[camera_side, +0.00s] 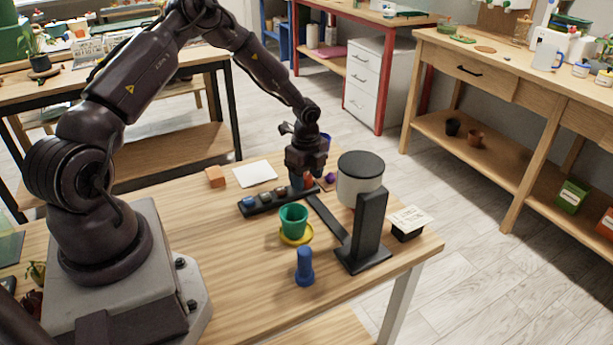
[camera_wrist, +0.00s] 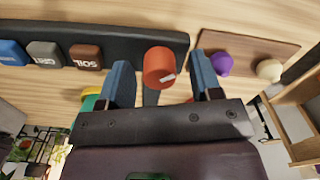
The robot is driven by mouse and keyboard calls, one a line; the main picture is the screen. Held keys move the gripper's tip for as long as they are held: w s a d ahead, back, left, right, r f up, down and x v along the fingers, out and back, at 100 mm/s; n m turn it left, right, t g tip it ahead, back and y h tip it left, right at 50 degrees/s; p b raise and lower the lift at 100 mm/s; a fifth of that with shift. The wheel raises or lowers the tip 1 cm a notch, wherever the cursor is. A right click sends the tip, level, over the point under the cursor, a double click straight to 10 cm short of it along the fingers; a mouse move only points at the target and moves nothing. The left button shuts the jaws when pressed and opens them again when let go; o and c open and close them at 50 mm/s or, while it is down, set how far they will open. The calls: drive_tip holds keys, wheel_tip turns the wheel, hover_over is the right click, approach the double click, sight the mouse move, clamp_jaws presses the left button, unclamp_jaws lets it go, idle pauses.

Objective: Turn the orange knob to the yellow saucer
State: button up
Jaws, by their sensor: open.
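The orange knob (camera_wrist: 158,68) sits at the right end of a black bar in the wrist view, with a pale mark on its lower right side. My gripper (camera_wrist: 162,76) is open, with one blue finger on either side of the knob; I cannot tell whether either touches it. In the side view my gripper (camera_side: 303,181) points down at the bar's far end and mostly hides the knob. The yellow saucer (camera_side: 296,241) lies on the table under a green pot (camera_side: 293,219). A sliver of saucer shows behind my left finger in the wrist view (camera_wrist: 91,91).
The black bar (camera_side: 262,203) carries blue, grey and brown buttons. A hopper with a black lid (camera_side: 361,165) and a black stand (camera_side: 369,225) are close right of my gripper. A purple piece (camera_wrist: 222,63) and a beige one (camera_wrist: 268,69) lie on a brown board. A blue object (camera_side: 305,267) stands in front.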

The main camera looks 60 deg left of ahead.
drive_tip(key=shift+f, duration=0.1)
drive_tip(key=c, duration=0.9)
